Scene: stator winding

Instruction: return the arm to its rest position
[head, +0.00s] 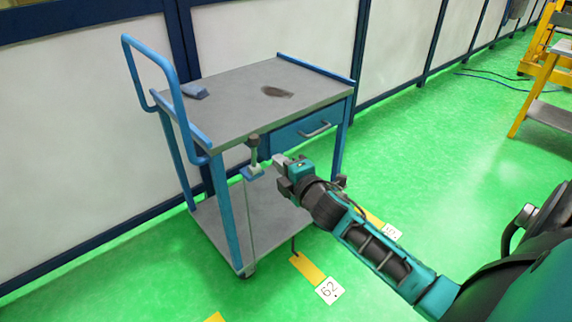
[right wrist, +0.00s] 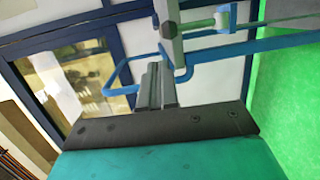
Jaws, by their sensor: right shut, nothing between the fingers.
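My right arm reaches in from the lower right of the head view. Its gripper (head: 280,160) is in front of the blue and grey trolley (head: 225,100), near the trolley's front edge. The gripper's fingers (right wrist: 155,85) are shut, with nothing between them. A grey upright post with a dark top (head: 254,150) and a small blue block stands just left of the fingertips. In the right wrist view a grey post (right wrist: 171,35) shows just beyond the fingers; I cannot tell whether they touch. My left gripper is not in view.
The trolley has a blue handle (head: 150,65) and a drawer (head: 308,128). A yellow frame (head: 535,70) stands at the far right. The green floor (head: 440,150) between is clear.

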